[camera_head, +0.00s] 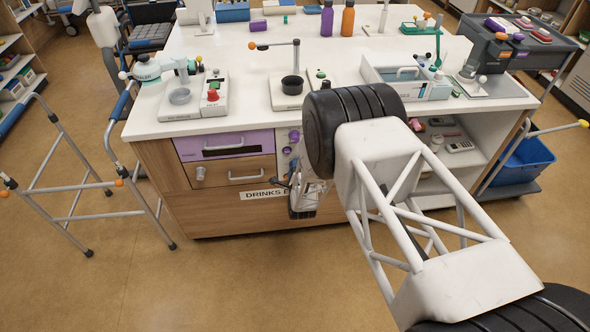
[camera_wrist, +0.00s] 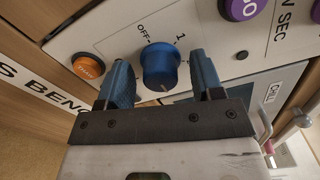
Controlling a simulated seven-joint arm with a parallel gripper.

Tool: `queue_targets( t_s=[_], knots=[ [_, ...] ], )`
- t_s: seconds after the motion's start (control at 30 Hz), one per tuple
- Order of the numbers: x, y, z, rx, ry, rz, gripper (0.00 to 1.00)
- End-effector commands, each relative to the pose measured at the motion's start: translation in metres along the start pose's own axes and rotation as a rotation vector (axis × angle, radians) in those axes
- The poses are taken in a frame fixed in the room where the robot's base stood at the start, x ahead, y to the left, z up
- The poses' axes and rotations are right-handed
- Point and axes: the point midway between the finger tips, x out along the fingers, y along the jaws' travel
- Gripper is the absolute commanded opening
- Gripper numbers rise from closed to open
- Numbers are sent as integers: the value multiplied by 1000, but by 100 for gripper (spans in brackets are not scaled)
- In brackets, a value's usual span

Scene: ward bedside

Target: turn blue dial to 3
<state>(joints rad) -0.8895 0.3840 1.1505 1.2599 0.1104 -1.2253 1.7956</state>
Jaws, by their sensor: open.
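The blue dial (camera_wrist: 160,67) sits on a pale panel in the wrist view. The marks "OFF" and "1" are printed beside it; a mark 3 is not readable. My gripper (camera_wrist: 162,76) is open, with one blue finger on each side of the dial. The fingers look apart from the dial, with small gaps. In the head view my gripper (camera_head: 303,203) is in front of the cabinet's control panel (camera_head: 285,150), partly hidden by my own arm, and the blue dial is not visible there.
An orange button (camera_wrist: 88,67) lies left of the dial and a purple knob (camera_wrist: 240,8) upper right. In the head view a purple drawer (camera_head: 224,146) adjoins the control panel.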

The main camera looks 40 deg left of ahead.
Motion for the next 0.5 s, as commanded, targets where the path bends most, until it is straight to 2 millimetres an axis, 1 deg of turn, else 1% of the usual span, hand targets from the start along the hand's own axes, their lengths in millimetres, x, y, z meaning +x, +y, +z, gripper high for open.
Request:
queue_targets(
  t_s=[0.27, 0.5],
  knots=[
    [-5, 0, 0, 0, 0, 0, 60],
    [-25, -1, 0, 0, 0, 0, 60]
  ],
)
